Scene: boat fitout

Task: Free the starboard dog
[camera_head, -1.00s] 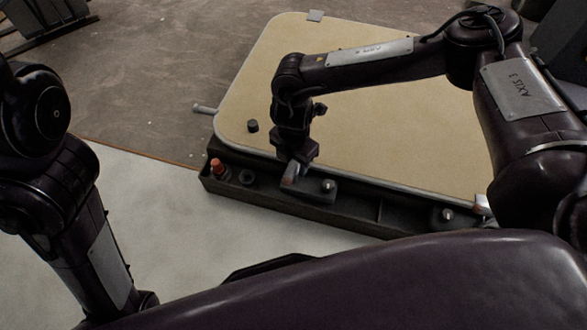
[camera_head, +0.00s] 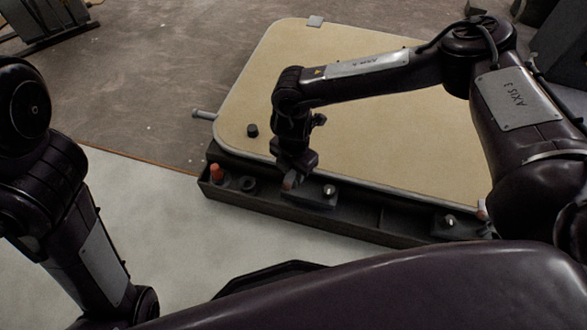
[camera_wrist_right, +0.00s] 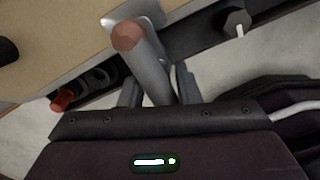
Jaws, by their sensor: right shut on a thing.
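The hatch (camera_head: 350,105) is a tan panel with a light metal rim, lying in front of me. A second dog (camera_head: 447,224) sits further right along that edge. My right gripper (camera_head: 292,178) is shut on the first dog's lever. In the right wrist view, the grey lever (camera_wrist_right: 150,66) with its dull red tip (camera_wrist_right: 127,36) rises between the right gripper's fingers (camera_wrist_right: 158,92). The pictures do not label which dog is starboard. My left arm shows at the left, its gripper out of frame.
A dark trough (camera_head: 360,225) runs along the hatch's near edge. It holds an orange-topped peg (camera_head: 217,172) and a black round fitting (camera_head: 247,184) at its left end. A black knob (camera_head: 252,130) stands on the panel. The pale floor (camera_head: 170,220) is clear at left.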

